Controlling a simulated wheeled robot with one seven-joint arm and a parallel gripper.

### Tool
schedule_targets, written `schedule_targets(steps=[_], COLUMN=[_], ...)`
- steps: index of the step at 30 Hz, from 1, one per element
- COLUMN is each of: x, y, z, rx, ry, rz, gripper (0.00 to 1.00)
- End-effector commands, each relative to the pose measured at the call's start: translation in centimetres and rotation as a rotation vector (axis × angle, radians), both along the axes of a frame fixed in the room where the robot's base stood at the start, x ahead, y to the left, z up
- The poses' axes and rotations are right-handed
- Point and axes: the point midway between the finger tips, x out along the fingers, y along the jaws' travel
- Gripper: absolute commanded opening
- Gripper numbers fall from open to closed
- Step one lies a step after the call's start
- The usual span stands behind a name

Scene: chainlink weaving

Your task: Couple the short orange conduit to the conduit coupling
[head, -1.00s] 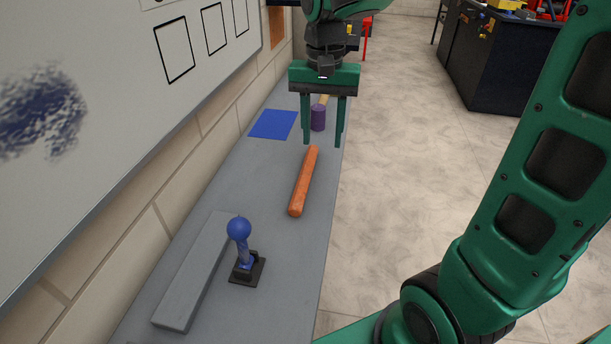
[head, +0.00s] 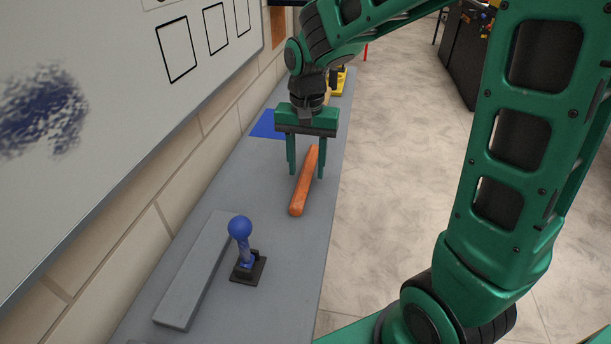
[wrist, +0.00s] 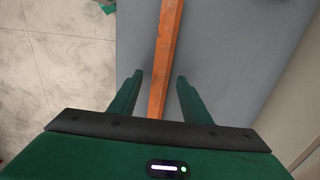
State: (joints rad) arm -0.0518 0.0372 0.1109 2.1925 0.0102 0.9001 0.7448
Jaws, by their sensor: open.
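The orange conduit (head: 304,183) is a straight bar lying on the grey bench, running away from the head camera. My gripper (head: 307,172) is open and pointing down, with its fingers on either side of the conduit's far part. Whether the fingertips are at the conduit's height is hard to tell. I cannot make out a piece that is surely the conduit coupling.
A blue joystick-like ball on a black base (head: 241,232) stands near a long grey block (head: 195,272) on the bench (head: 285,255). A blue square (head: 264,123) lies behind my gripper. A yellow object (head: 338,84) is at the far end. The whiteboard wall borders the left.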

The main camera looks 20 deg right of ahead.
Motion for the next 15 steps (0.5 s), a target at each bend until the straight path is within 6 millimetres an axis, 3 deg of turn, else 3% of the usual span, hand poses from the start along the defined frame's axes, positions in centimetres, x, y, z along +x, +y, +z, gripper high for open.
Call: schedule_targets(steps=[4,11,15], x=[0.01,0.01,0.02], y=[0.02,0.0,0.01], z=[-1.21,-1.37,-1.35], rx=[0.0,0.0,0.0], ry=[0.0,0.0,0.0], rz=[0.0,0.0,0.0], gripper=[0.44,0.44,0.15])
